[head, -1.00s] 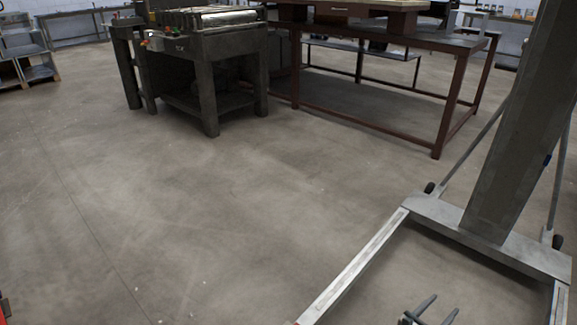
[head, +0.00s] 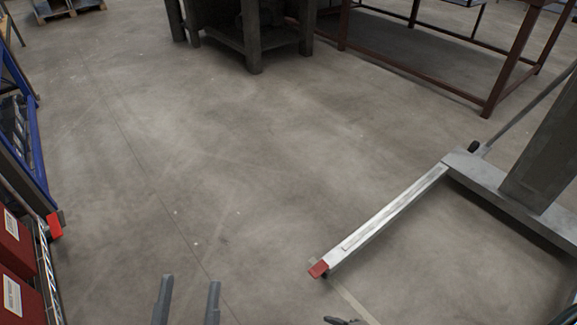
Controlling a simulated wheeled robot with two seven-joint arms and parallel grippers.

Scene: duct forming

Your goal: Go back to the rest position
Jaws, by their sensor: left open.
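My left gripper (head: 188,298) shows at the bottom edge of the head view, left of centre. Its two grey fingers point up the picture, apart, with bare floor between them. It is open and empty, and it touches nothing that I can see. The rest of its arm is below the picture.
A grey lifting frame (head: 548,165) stands at right, its red-tipped leg reaching toward the centre. Red bins (head: 14,245) and a blue rack (head: 35,165) line the left edge. A dark workbench (head: 254,45) and red-brown table (head: 507,72) stand behind. The middle floor is clear.

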